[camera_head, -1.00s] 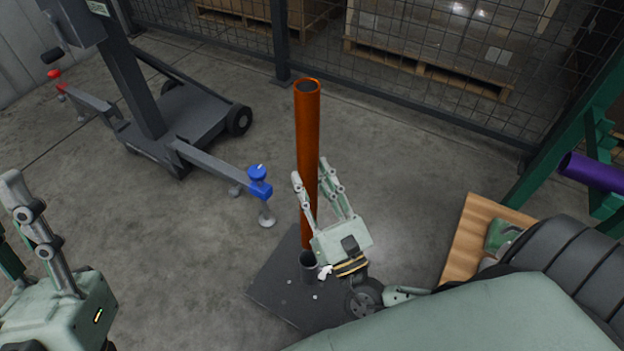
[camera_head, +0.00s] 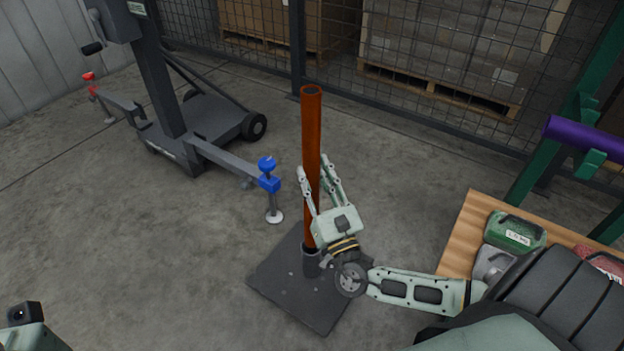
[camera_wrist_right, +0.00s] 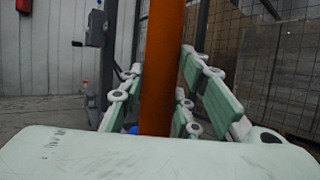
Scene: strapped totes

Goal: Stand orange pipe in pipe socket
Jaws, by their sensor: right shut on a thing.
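The orange pipe (camera_head: 311,135) stands upright in the head view. Its lower end meets the mouth of the dark pipe socket (camera_head: 311,265) and appears to sit inside the rim; how deep is hidden. The socket is fixed on a dark square base plate (camera_head: 285,285) on the floor. My right gripper (camera_head: 315,185) is shut on the lower half of the pipe, with a finger on either side. In the right wrist view the pipe (camera_wrist_right: 162,70) runs upright between the fingers. Only part of my left wrist shows at the bottom left; its fingers are out of frame.
A grey wheeled lifter (camera_head: 200,120) stands at the left, its blue-topped foot (camera_head: 269,180) near the pipe. A wooden bench (camera_head: 465,235) with power tools (camera_head: 515,232) and a green rack with a purple pipe (camera_head: 585,138) are at the right. Mesh fencing closes the back.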

